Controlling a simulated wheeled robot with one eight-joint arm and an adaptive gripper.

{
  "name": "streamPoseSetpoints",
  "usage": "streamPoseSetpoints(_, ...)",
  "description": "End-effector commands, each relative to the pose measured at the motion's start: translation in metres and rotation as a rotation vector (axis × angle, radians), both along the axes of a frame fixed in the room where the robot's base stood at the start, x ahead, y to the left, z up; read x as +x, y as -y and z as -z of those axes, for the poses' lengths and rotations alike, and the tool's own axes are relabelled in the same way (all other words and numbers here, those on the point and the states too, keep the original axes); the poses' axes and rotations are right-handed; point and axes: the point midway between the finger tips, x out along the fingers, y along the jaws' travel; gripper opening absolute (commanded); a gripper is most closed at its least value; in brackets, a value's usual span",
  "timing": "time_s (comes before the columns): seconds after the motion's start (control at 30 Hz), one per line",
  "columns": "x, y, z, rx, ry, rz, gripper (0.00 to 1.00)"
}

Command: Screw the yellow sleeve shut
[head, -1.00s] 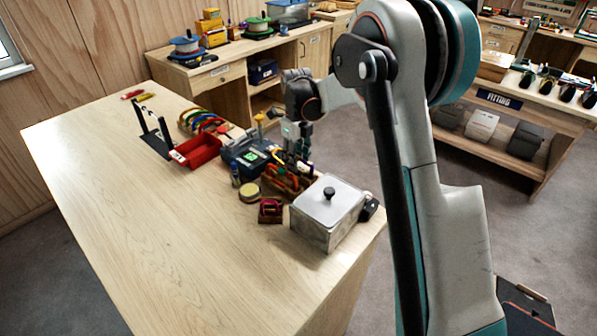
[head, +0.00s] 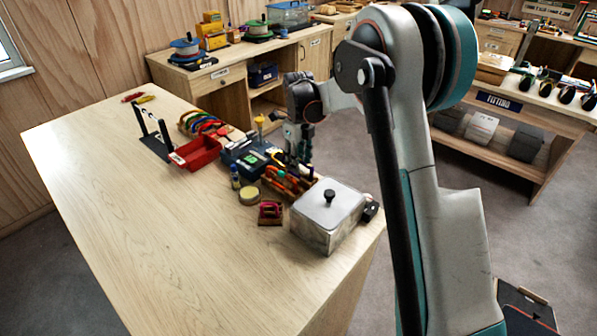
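My gripper (head: 298,152) points down over the far right part of the workbench, above a wooden rack (head: 290,186) of colourful-handled items. Its fingertips are small and partly lost among the things behind and below, so I cannot tell whether they are open or hold anything. I cannot make out a yellow sleeve for certain. A small yellow-topped upright piece (head: 260,121) stands just left of my gripper. A yellow item (head: 146,99) lies at the bench's far left end beside a red one.
A lidded metal box (head: 327,215) stands near the rack. A red bin (head: 196,152), black stand (head: 153,135), dark blue case (head: 245,155), round tin (head: 249,194) and small red item (head: 270,212) line the bench. The bench's left and front (head: 150,210) are clear.

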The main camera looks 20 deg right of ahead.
Motion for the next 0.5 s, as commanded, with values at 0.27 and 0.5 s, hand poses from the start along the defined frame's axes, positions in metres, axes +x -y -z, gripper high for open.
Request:
streamPoseSetpoints(0.27,0.0028,0.0044,-0.0001,0.000,0.000,0.000,0.37)
streamPoseSetpoints(0.5,0.0038,0.0060,-0.0006,0.000,0.000,0.001,0.37)
